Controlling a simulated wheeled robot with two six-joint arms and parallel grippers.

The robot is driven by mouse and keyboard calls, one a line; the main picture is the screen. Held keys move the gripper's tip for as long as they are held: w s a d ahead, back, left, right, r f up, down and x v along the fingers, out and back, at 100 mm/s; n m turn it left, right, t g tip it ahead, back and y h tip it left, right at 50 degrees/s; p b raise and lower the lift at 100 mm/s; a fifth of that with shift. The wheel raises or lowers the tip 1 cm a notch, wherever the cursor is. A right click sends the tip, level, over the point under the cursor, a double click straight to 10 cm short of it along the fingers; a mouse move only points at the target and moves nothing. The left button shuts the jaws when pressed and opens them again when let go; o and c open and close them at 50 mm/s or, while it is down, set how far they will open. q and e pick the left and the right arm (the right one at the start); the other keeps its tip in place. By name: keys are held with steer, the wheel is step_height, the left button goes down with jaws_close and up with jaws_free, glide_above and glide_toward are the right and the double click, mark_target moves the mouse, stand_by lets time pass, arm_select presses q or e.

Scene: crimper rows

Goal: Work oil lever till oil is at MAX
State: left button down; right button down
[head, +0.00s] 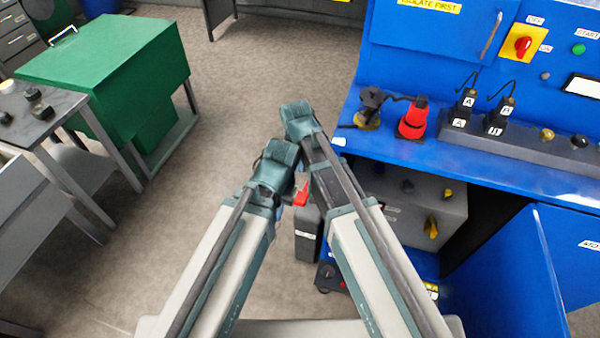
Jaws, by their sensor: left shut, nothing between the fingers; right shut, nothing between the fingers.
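My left gripper (281,152) is the lower one, shut and empty, in the middle of the head view. My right gripper (296,109) is just above and to its right, also shut and empty. Both are in front of the blue machine's left side. A small red piece (302,194) shows between my two arms; I cannot tell whether it is the oil lever. A grey unit (400,196) with yellow fittings sits under the blue bench, partly behind my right arm. No oil level or MAX mark can be read.
The blue bench (480,168) carries a red fitting (412,120) and a dark block with labelled plugs (530,143). An open blue door (510,285) stands at the lower right. A green cabinet (110,75) and grey table (60,105) are left. The floor between is clear.

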steer(key=b, duration=1.1)
glide_toward(301, 195)
steer(key=f, duration=0.2)
steer(key=w+f, duration=0.1)
steer(key=f, duration=0.2)
steer(key=shift+w+d, duration=0.1)
steer(key=shift+w, duration=0.1)
steer(key=shift+s+f+b, duration=0.3)
steer(key=shift+f+b, duration=0.4)
steer(key=shift+b, duration=0.05)
